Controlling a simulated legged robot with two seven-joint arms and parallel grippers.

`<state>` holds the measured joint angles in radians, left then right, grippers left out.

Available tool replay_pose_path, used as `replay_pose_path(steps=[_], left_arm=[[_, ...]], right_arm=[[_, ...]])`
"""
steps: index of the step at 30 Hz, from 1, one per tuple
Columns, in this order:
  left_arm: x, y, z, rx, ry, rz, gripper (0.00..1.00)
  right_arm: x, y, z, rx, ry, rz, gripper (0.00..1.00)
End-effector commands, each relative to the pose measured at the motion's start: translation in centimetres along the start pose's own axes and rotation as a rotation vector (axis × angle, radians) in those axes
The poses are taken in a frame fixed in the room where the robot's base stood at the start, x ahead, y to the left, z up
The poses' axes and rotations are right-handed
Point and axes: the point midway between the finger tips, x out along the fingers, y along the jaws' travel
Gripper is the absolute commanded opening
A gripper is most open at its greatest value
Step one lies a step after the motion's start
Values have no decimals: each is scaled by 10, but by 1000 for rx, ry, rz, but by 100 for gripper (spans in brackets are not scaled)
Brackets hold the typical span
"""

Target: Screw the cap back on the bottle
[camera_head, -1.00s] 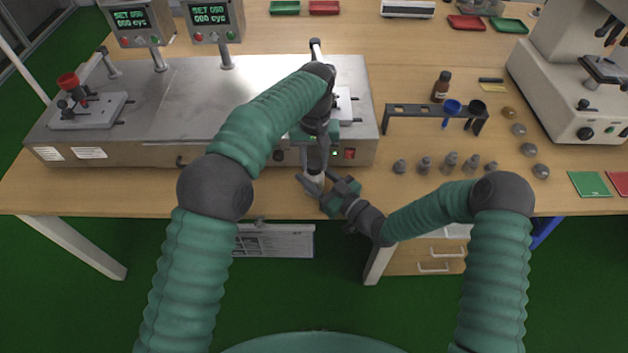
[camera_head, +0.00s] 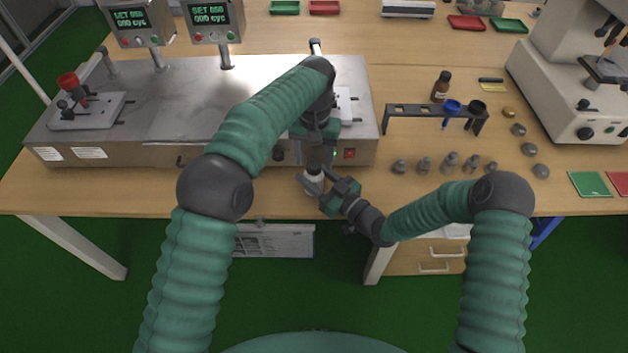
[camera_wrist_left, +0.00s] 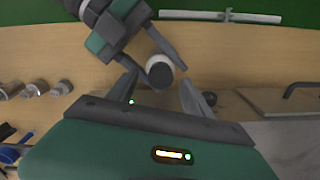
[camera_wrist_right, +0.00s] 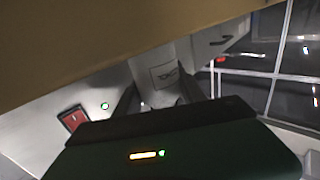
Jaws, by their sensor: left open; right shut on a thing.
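A white bottle (camera_head: 313,185) with a dark cap (camera_head: 314,166) on its top stands upright at the table's front edge. My right gripper (camera_head: 318,184) is shut around the bottle from the right. In the right wrist view the bottle (camera_wrist_right: 166,76) fills the space between the fingers and shows a printed label. My left gripper (camera_head: 315,150) points down just above the cap. In the left wrist view its fingers are open and apart, with the cap (camera_wrist_left: 160,75) visible from above beyond them. I cannot tell how tightly the cap sits.
A metal machine (camera_head: 190,100) with a red-lit switch (camera_head: 349,154) stands close behind the bottle. A dark rack (camera_head: 410,111) with a blue funnel (camera_head: 452,107), a brown bottle (camera_head: 441,86) and several small metal weights (camera_head: 425,165) are to the right. A microscope (camera_head: 570,85) stands at far right.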

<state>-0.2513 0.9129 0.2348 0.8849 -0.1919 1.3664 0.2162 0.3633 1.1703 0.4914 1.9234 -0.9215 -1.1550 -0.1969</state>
Motion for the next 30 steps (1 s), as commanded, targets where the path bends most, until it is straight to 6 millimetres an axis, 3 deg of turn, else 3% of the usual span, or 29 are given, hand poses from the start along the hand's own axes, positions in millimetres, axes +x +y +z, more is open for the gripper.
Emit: replay_pose_path(steps=[9, 19, 20, 25, 30], left_arm=[[-54, 1, -2, 0, 2, 1, 59], [-62, 1, -1, 0, -1, 1, 59], [-62, 1, -1, 0, -1, 1, 59], [-62, 1, -1, 0, 0, 0, 59], [-61, 1, -1, 0, 0, 0, 59]], right_arm=[[0, 0, 0, 0, 0, 0, 0], [0, 0, 0, 0, 0, 1, 0], [0, 0, 0, 0, 0, 1, 48], [0, 0, 0, 0, 0, 0, 71], [0, 0, 0, 0, 0, 0, 73]])
